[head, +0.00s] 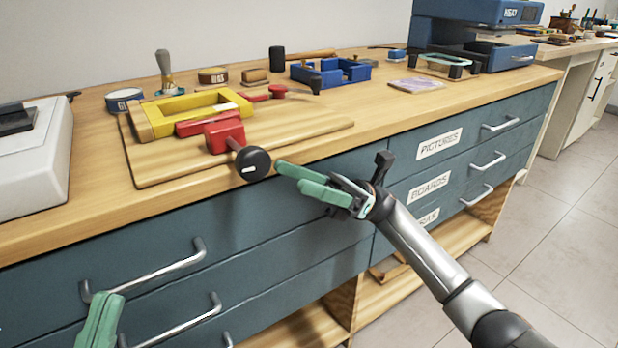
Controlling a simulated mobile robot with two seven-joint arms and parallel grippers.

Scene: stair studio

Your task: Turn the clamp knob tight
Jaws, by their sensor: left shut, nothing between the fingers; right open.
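The clamp knob (258,158) is a round black disc with a white mark. It sticks out past the front edge of the workbench on a short shaft from the red clamp (224,134). The clamp stands on a wooden board (165,172), beside a yellow frame (160,117). My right gripper (286,176) has pale green fingers and is open. Its fingertips are just right of the knob; I cannot tell whether they touch it. My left gripper (104,318) is shut and empty at the bottom left, low in front of the drawers, well away from the knob.
Drawers with metal handles (155,272) run below the worktop. A white machine (38,150) stands at the left. A blue tray (332,75), a mallet (278,58), tape rolls and a blue press (470,38) stand farther back. The worktop right of the board is mostly clear.

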